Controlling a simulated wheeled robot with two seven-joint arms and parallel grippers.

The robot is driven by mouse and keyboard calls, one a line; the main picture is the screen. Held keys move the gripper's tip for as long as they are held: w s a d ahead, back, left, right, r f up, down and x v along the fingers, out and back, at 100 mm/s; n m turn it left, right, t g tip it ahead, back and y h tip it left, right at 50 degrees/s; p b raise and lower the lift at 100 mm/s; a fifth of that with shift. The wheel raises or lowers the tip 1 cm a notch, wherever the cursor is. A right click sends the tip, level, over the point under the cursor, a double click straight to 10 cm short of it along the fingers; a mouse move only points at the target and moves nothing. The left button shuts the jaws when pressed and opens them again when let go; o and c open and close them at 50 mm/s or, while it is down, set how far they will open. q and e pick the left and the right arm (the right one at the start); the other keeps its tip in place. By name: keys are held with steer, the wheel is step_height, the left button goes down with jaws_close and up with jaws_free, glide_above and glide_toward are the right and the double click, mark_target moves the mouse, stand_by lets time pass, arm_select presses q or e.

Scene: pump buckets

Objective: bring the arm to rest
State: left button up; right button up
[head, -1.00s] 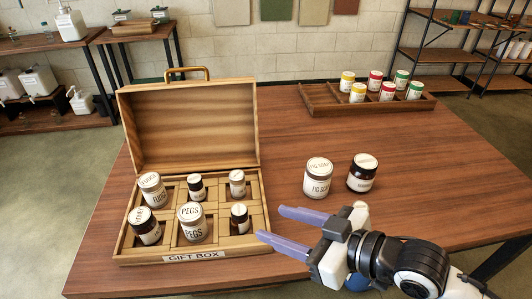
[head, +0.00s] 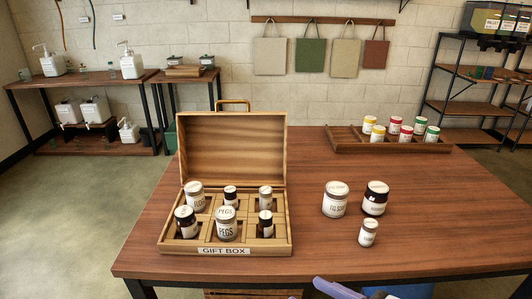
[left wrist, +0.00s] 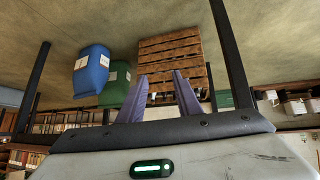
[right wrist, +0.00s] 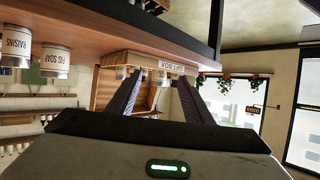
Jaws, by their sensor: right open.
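My right gripper (head: 328,290) shows at the bottom edge of the head view, in front of the table. In the right wrist view its purple fingers (right wrist: 160,88) are apart with nothing between them. My left gripper (left wrist: 161,78) shows only in its wrist view, its fingers apart and empty. The open wooden gift box (head: 225,250) stands on the table (head: 430,200) with several labelled jars in its compartments. To its right stand a white-lidded fig jar (head: 335,200), a dark jar (head: 374,199) and a small jar (head: 368,233), all upright.
A wooden tray (head: 345,145) with several coloured-lid jars lies at the table's back right. Shelves and a side bench stand along the wall.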

steer(key=s+d+f+m+h, duration=0.1)
steer(key=s+d+f+h, duration=0.1)
steer(key=s+f, duration=0.2)
steer(key=s+d+f+m+g+h, duration=0.1)
steer(key=s+f, duration=0.3)
steer(key=f, duration=0.7)
steer(key=s+d+f+m+h, duration=0.3)
steer(key=s+d+f, duration=0.1)
steer(key=f, duration=0.3)
steer(key=shift+s+f, duration=0.15)
steer(key=shift+f, duration=0.2)
